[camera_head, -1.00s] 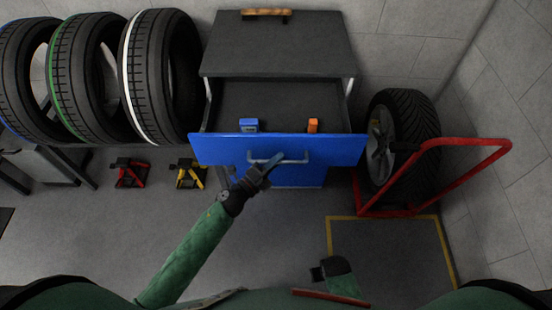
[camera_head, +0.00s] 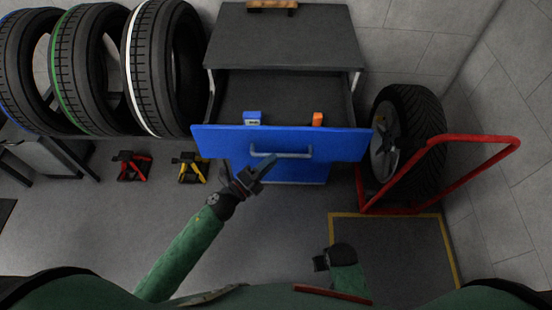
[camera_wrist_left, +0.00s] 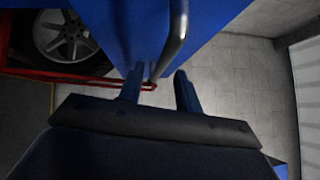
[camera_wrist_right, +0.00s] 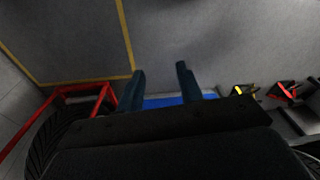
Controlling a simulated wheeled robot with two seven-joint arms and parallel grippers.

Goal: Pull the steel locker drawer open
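The steel locker (camera_head: 285,40) stands at the back centre with its blue drawer (camera_head: 225,140) pulled well out, its dark inside showing. The grey bar handle (camera_head: 281,154) runs across the drawer front. My left gripper (camera_head: 265,165) is just in front of and below the handle's left part. In the left wrist view its fingers (camera_wrist_left: 160,90) are apart, with the handle (camera_wrist_left: 177,40) ahead of and near the gap; I see no grip on it. My right gripper (camera_head: 320,263) is low near my body. Its fingers (camera_wrist_right: 160,82) are apart and empty in the right wrist view.
A blue item (camera_head: 252,118) and an orange item (camera_head: 318,118) are in the drawer. A red-framed stand (camera_head: 462,170) with a wheel (camera_head: 410,130) is close on the right. Tyres (camera_head: 160,70) and red and yellow jack stands (camera_head: 190,168) are left. Floor in front is clear.

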